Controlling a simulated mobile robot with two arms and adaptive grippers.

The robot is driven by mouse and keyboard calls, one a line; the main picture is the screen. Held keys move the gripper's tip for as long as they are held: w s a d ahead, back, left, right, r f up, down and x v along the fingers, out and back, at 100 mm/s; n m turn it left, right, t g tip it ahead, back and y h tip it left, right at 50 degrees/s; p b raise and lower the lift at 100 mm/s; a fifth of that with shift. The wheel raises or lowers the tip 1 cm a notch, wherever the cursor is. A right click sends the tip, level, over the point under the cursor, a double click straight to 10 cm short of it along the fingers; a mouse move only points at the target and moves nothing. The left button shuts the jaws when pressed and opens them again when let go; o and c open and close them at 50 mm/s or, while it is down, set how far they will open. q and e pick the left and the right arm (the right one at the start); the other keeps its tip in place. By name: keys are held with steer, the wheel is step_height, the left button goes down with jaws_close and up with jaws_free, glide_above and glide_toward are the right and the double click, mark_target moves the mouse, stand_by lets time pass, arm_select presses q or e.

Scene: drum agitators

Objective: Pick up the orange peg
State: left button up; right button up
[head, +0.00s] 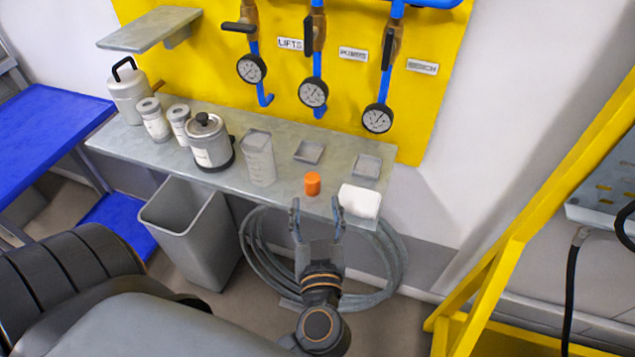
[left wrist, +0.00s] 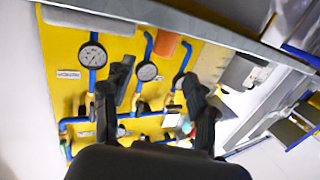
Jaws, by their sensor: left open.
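The orange peg (head: 312,184) stands upright near the front edge of the grey shelf (head: 225,178), left of a white block. My left gripper (head: 316,206) is open and empty in front of the shelf edge, with the peg just beyond its fingertips in the head view. In the left wrist view, the peg (left wrist: 165,44) shows between and beyond the two spread fingers (left wrist: 160,75). Nothing touches the peg that I can see. My right gripper is in neither view.
The white block (head: 360,201) lies close to the peg's right. A clear beaker (head: 259,158) and a lidded pot (head: 210,143) stand to its left, and small square trays (head: 309,151) lie behind. A coiled hose (head: 262,262) and grey bin (head: 190,228) are below the shelf.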

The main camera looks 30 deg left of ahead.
mark_target(313, 184)
arm_select(q)
steer(key=x, duration=0.3)
steer(key=shift+w, duration=0.25)
steer(key=shift+s+a+x, duration=0.1)
steer(key=shift+a+x, duration=0.05)
steer(key=shift+x, duration=1.2)
steer(key=shift+s+a+x, duration=0.1)
steer(key=shift+x, duration=1.25)
steer(key=shift+f, duration=0.1)
jaws_close()
